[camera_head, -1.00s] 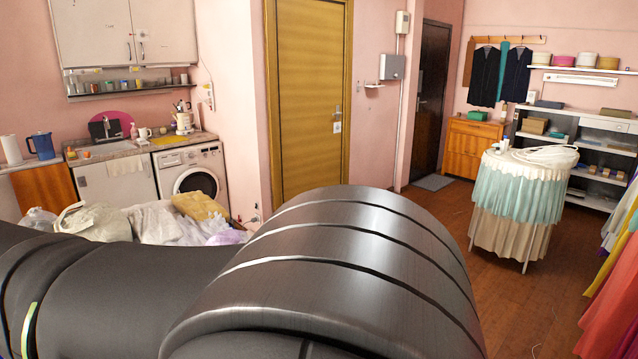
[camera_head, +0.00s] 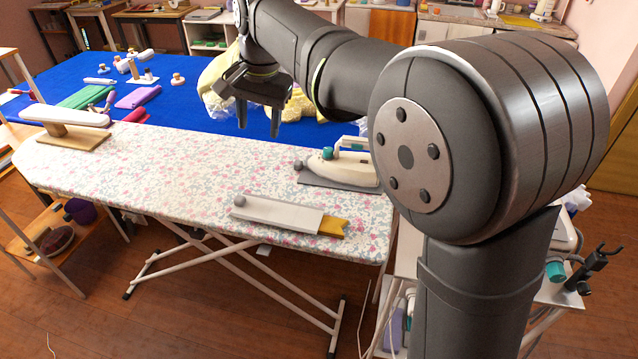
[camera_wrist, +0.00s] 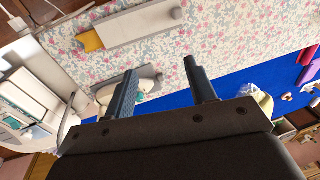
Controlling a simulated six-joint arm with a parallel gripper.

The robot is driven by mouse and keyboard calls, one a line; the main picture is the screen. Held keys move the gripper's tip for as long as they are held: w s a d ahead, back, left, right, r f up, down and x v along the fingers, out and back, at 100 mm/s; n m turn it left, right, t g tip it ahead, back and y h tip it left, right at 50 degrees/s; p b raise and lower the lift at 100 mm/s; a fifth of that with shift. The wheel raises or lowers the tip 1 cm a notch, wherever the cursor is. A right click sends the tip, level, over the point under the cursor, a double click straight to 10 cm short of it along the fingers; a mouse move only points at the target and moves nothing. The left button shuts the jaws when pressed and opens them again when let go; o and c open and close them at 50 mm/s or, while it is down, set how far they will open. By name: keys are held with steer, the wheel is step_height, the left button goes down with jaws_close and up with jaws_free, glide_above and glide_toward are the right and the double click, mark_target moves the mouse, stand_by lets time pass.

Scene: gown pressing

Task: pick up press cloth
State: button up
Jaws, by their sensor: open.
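No press cloth can be picked out with certainty. The likeliest thing is a flat, pale grey-white piece (camera_head: 280,214) with a mustard-yellow end (camera_head: 332,227), lying near the front edge of the floral ironing board (camera_head: 190,180). A grey knob (camera_head: 239,201) is at its left end. The pale piece also shows in the wrist view (camera_wrist: 140,25), beyond the fingers. My gripper (camera_head: 258,122) is open and empty above the board's far edge, behind and apart from the piece. Its two dark fingers also show in the wrist view (camera_wrist: 160,70).
A sleeve board (camera_head: 65,118) stands at the left end. A blue table (camera_head: 200,95) with sewing things lies behind. The board's middle is clear.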

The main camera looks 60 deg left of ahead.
steer(key=s+a+f+h, duration=0.2)
steer(key=s+a+f, duration=0.3)
steer(key=a+f, duration=0.15)
glide_above(239, 198)
steer(key=shift+t, duration=0.4)
steer(key=f, duration=1.2)
steer(key=shift+w+a+f, duration=0.1)
steer(key=shift+w+f, duration=0.05)
steer(key=shift+w, duration=0.05)
steer(key=shift+s+f, duration=0.2)
steer(key=shift+f, duration=2.4)
steer(key=c, duration=1.1)
steer(key=shift+o, duration=0.2)
steer(key=shift+r, duration=0.15)
